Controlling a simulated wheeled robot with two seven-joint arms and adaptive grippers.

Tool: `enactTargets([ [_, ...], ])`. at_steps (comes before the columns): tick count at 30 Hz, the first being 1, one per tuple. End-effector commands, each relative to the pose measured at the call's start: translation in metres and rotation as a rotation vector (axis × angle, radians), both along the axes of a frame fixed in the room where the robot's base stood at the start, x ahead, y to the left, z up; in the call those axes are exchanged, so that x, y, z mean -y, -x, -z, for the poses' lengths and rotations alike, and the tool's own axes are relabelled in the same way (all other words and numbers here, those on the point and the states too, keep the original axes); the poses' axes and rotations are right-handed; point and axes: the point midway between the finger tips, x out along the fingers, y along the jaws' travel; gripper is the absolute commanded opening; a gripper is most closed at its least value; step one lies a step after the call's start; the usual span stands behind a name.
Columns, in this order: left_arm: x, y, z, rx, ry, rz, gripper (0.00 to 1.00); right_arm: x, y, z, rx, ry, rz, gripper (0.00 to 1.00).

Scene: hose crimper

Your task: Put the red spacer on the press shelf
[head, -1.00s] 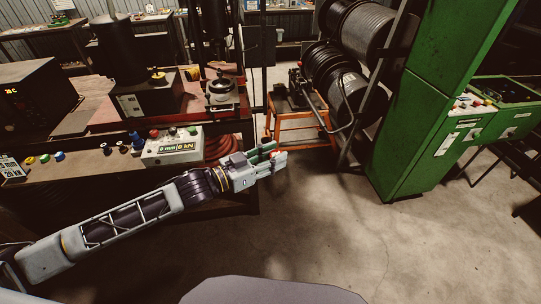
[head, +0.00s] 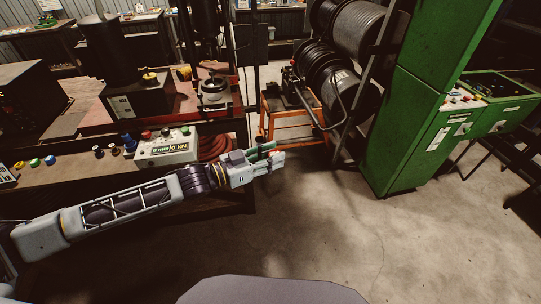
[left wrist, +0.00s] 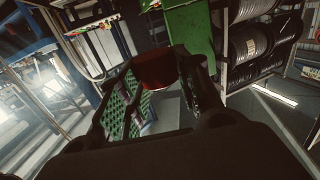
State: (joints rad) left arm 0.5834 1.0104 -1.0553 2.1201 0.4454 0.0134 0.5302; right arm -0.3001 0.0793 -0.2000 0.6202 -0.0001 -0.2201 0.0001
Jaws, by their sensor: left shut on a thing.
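The red spacer (left wrist: 155,68) is a short dark-red piece between the fingers of my left gripper (left wrist: 155,85) in the left wrist view. The gripper is shut on it. In the head view my left gripper (head: 274,156) is stretched out over open floor, right of the press bench, and only a small bit of red shows at its fingertips. The press (head: 213,92) stands on a red bed (head: 185,110) at the back left, up and left of the gripper. I cannot tell which surface is its shelf. My right gripper is in neither view.
A control box (head: 167,148) with a display sits on the bench edge beside my left arm. An orange stand (head: 287,130) and hose reels (head: 330,75) are behind the gripper. A green cabinet (head: 420,110) stands right. The floor in front is clear.

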Motion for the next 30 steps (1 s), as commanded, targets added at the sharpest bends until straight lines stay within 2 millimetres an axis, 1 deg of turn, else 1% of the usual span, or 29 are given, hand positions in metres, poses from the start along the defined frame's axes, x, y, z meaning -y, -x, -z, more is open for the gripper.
enactTargets([
  [13, 0.009, -0.005, 0.005, 0.002, 0.006, 0.052, 0.03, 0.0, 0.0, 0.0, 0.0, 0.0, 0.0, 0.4],
  [30, 0.012, -0.011, 0.013, 0.0, 0.002, 0.097, 0.03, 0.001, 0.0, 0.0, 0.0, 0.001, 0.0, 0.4],
])
